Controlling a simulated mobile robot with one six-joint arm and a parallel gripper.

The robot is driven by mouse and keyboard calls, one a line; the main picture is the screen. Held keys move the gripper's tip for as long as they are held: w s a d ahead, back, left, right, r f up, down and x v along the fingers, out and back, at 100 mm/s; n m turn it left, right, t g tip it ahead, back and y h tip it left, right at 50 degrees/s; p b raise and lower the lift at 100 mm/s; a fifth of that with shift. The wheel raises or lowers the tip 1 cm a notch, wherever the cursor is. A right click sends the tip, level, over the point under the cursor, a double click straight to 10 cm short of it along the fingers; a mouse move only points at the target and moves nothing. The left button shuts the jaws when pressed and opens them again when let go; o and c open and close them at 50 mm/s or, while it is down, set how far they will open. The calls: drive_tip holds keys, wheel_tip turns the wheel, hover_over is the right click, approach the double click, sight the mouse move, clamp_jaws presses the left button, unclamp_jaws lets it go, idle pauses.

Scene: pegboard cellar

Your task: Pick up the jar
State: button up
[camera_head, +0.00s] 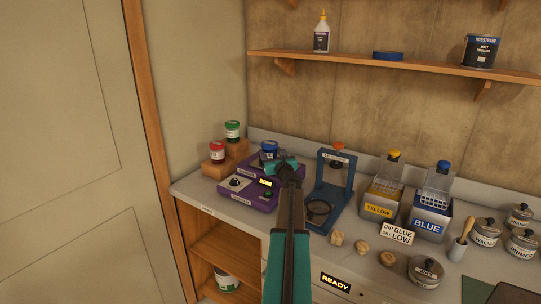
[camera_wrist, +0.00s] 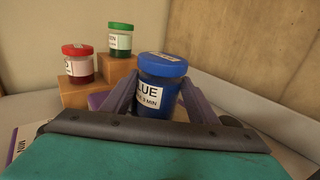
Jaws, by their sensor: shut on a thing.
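A jar with a blue lid and a white label reading "BLUE" stands upright between the fingers of my gripper (camera_wrist: 155,98). This blue jar (camera_wrist: 162,69) shows in the middle of the wrist view, and its lower part is hidden. In the head view the blue jar (camera_head: 269,148) is just behind my gripper (camera_head: 278,163), over the purple device. My gripper is shut on the blue jar. A red-lidded jar (camera_wrist: 78,66) and a green-lidded jar (camera_wrist: 120,42) stand on wooden blocks to the left, apart from my gripper.
The purple device (camera_head: 232,195) with a dial and lit display sits on the counter. A blue frame stand (camera_head: 323,193) is close on the right. Yellow (camera_head: 380,207) and blue (camera_head: 428,224) bins stand farther right. A wooden shelf (camera_head: 385,64) runs above.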

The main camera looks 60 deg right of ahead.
wheel_tip(320, 180, up, 28)
drive_tip(key=p, duration=0.1)
drive_tip(key=shift+p, duration=0.3)
idle(0.3)
drive_tip(key=shift+w, duration=0.1)
idle(0.8)
